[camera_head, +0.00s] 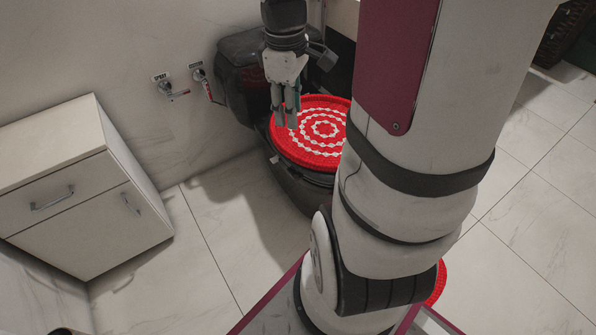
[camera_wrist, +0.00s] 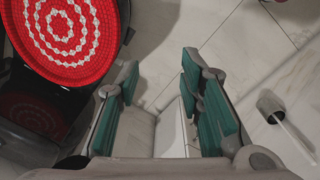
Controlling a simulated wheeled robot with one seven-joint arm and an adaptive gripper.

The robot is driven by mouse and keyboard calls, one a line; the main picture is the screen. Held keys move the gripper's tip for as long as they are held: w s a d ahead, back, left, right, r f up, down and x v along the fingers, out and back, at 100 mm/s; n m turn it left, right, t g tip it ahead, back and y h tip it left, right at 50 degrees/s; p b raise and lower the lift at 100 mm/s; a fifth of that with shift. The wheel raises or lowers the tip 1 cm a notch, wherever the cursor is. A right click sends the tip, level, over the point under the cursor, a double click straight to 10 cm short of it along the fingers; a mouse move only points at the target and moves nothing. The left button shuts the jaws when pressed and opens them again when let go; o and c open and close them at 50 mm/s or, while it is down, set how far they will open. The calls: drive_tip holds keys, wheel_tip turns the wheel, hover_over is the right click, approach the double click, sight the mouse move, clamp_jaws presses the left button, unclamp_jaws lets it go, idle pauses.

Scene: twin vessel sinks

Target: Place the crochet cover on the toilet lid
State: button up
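The round red crochet cover (camera_head: 322,138) with white rings lies flat on top of the dark toilet (camera_head: 302,187). My arm hides its right edge. It also shows in the wrist view (camera_wrist: 62,32) at the upper left. My gripper (camera_head: 286,122) hangs pointing down in front of the cover's left part in the head view. In the wrist view my gripper (camera_wrist: 160,75) is open, its green-padded fingers wide apart with nothing between them. The cover lies outside the fingers, to their left. I cannot tell the exact height gap.
A white cabinet (camera_head: 82,190) stands at the left. Two wall valves (camera_head: 200,76) are left of the dark tank (camera_head: 248,82). Another red piece (camera_head: 438,284) shows partly behind my arm. A brush-like item (camera_wrist: 272,108) is at the wrist view's right. Tiled floor is open at the right.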

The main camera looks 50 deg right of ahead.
drive_tip(key=s+a+r+m, duration=0.2)
drive_tip(key=s+a+r, duration=0.2)
drive_tip(key=s+a, duration=0.4)
drive_tip(key=s+a+r+m, duration=0.2)
drive_tip(key=s+a+r, duration=0.3)
drive_tip(key=s+a, duration=0.4)
drive_tip(key=shift+s+a+r+t+y, duration=0.25)
drive_tip(key=shift+s+r+t+y, duration=0.05)
drive_tip(key=shift+s, duration=0.1)
wheel_tip(320, 180, up, 27)
drive_tip(key=t+p, duration=0.3)
drive_tip(key=p, duration=2.2)
drive_tip(key=shift+d+f+t, duration=0.15)
drive_tip(key=shift+d+t, duration=0.1)
drive_tip(key=shift+t, duration=0.15)
